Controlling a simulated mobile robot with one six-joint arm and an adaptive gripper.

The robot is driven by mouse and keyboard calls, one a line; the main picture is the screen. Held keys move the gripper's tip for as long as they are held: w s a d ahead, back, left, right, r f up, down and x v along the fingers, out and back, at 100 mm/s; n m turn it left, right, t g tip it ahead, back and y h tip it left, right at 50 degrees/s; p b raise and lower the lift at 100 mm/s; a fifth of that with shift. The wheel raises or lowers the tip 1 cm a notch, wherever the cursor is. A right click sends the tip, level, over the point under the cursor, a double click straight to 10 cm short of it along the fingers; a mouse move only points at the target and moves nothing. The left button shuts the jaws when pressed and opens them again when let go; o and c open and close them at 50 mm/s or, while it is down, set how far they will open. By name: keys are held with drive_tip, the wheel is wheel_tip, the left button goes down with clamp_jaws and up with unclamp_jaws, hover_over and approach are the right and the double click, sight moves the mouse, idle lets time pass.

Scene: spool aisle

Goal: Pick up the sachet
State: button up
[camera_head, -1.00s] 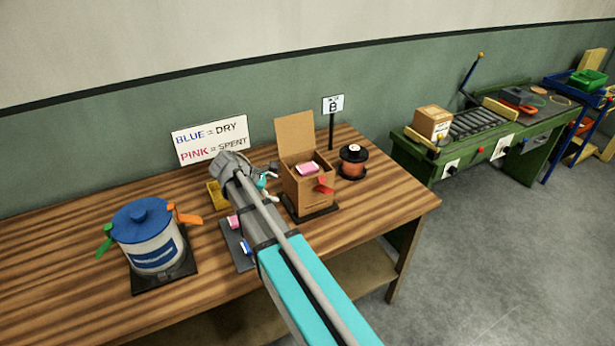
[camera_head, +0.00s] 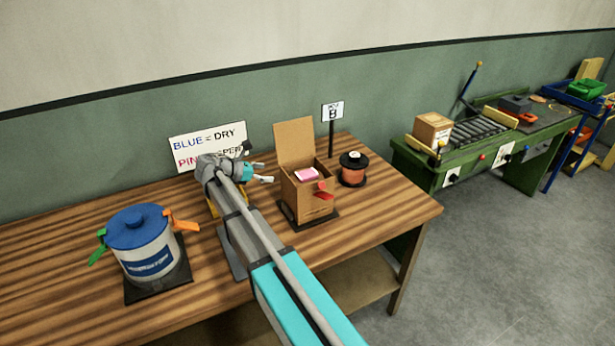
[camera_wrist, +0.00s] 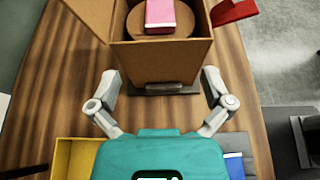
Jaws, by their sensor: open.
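A pink sachet with a white edge (camera_head: 307,174) lies inside the open cardboard box (camera_head: 310,201). In the wrist view, the pink sachet (camera_wrist: 170,14) rests on a round brown surface within the box (camera_wrist: 161,58). My gripper (camera_head: 262,172) is raised above the table, left of the box in the head view. In the wrist view, my gripper (camera_wrist: 160,76) is open and empty, its fingers spread on either side of the box's near wall. A blue block-like item (camera_wrist: 234,164) shows at the wrist view's lower right, partly hidden by my gripper.
A red flag-like part (camera_head: 322,191) sticks out from the box. A copper-coloured spool (camera_head: 353,171) stands right of it. A white pot with a blue lid (camera_head: 145,243) stands left. A yellow bin (camera_wrist: 74,160) is near my gripper. A sign (camera_head: 190,140) stands behind.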

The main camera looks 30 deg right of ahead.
drive_tip(key=b, duration=0.3)
approach(302, 175)
drive_tip(key=x, duration=0.4)
drive_tip(key=shift+w+d, duration=0.1)
drive_tip(key=shift+d, duration=0.05)
drive_tip(key=shift+b+x, duration=1)
drive_tip(key=shift+x, duration=1.7)
drive_tip(key=c, duration=1)
drive_tip(key=shift+r, duration=0.1)
